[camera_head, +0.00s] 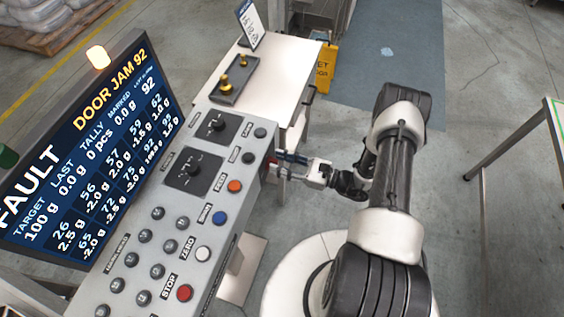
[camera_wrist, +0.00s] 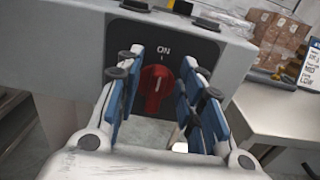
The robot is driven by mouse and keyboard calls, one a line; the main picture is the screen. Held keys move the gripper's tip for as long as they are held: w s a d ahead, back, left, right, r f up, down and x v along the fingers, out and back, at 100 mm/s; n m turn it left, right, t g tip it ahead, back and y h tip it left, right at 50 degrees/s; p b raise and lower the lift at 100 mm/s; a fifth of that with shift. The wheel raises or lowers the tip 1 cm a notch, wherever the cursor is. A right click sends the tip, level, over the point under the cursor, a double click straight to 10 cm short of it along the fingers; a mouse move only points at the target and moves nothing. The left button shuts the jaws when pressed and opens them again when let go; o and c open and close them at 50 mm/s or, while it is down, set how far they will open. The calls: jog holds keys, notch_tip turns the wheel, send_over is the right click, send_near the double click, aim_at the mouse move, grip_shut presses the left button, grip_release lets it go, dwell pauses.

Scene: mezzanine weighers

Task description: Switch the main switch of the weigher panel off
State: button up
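The main switch (camera_wrist: 157,82) is a red rotary knob on a black plate (camera_wrist: 188,47) on the end face of the grey weigher panel (camera_wrist: 70,45). In the wrist view its white mark points up, towards the word ON. My gripper (camera_wrist: 158,88) is open, with its blue-padded fingers on the left and right of the knob. I cannot tell whether the pads touch it. In the head view my gripper (camera_head: 284,162) is at the panel's right side, and the switch is mostly hidden there.
The panel top has a red STOP button (camera_head: 184,292), an orange button (camera_head: 235,186), a blue button (camera_head: 220,217) and several grey ones. A lit FAULT screen (camera_head: 90,150) reads DOOR JAM 92. A pale table (camera_head: 285,70) adjoins the panel; a yellow floor sign (camera_head: 326,68) stands beyond.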

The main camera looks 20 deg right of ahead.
grip_shut()
dwell(0.3)
jog(key=shift+s+n, duration=0.1)
jog(key=shift+n, duration=0.2)
jog(key=n, duration=0.1)
jog(key=n+b, duration=0.2)
jog(key=shift+s+a+f+n, duration=0.15)
jog(key=shift+s+a+n, duration=0.15)
jog(key=shift+n, duration=0.1)
jog(key=n, duration=0.1)
jog(key=n+b, duration=0.1)
jog(key=n, duration=0.2)
jog(key=shift+s+a+f+b, duration=0.2)
jog(key=shift+s+f+b, duration=0.1)
jog(key=shift+s+b, duration=0.1)
jog(key=n+b, duration=0.1)
jog(key=n, duration=0.1)
jog(key=n+b, duration=0.1)
jog(key=n, duration=0.2)
jog(key=shift+s+a+f, duration=0.15)
jog(key=shift+s+f, duration=0.05)
jog(key=shift+f, duration=0.2)
jog(key=shift+a+f+n+b, duration=0.1)
jog(key=shift+f+n+b, duration=0.15)
jog(key=shift+n+b, duration=0.6)
jog(key=shift+f+n+b, duration=0.2)
jog(key=shift+n+b, duration=0.15)
jog(key=shift+n, duration=1)
